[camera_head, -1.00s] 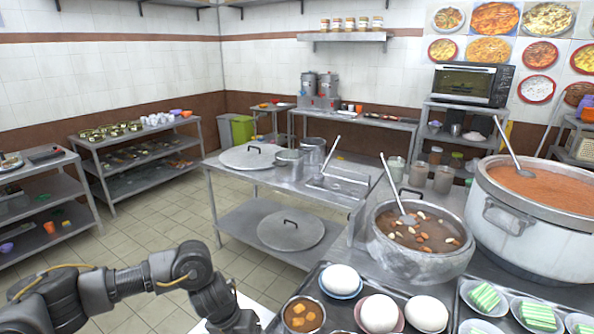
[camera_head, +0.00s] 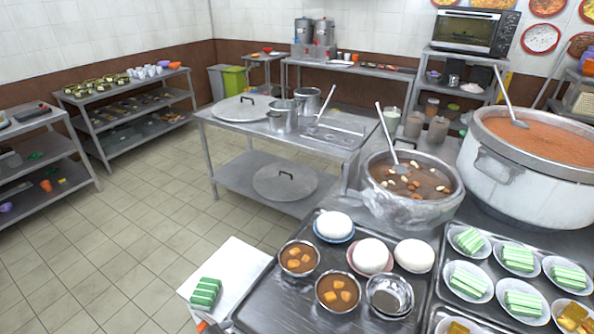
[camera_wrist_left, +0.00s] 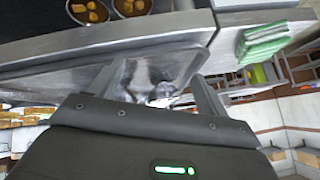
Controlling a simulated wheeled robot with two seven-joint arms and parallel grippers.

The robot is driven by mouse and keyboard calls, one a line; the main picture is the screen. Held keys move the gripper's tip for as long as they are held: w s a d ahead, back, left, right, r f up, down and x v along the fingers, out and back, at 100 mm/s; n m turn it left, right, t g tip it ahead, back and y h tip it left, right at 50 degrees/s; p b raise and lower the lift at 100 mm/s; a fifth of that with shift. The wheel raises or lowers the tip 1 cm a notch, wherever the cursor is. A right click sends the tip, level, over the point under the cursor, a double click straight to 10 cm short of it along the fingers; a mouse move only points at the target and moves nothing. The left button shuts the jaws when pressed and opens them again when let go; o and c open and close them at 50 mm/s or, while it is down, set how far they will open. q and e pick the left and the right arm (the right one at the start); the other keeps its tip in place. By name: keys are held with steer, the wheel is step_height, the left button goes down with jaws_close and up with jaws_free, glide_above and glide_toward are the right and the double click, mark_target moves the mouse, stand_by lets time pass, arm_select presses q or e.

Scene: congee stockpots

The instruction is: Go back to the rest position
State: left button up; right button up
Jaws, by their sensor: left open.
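My left gripper (camera_wrist_left: 162,78) shows in the left wrist view with its two fingers spread apart and nothing between them. It is beside and below the edge of the metal counter. In the head view the left arm is out of the lower left area where the floor shows. My right gripper is in neither current view.
A metal tray (camera_head: 262,318) holds bowls and white buns (camera_head: 373,255). Stockpots (camera_head: 530,185) stand behind. Tiled floor (camera_head: 130,225) is clear at left.

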arm_select(q)
steer(key=s+a+f+n+g+y, duration=0.4)
steer(key=s+a+n, duration=0.4)
steer(key=s+a, duration=0.45)
step_height(320, 180, down, 26)
steer(key=s+d+f+g+h, duration=0.1)
steer(key=s, duration=0.2)
steer(key=s+a+f+g, duration=0.1)
steer(key=s+a+f, duration=0.1)
steer(key=s+f, duration=1.2)
steer(key=shift+s+a+f+m+g, duration=0.3)
steer(key=shift+s+a+m, duration=0.1)
steer(key=shift+s, duration=0.45)
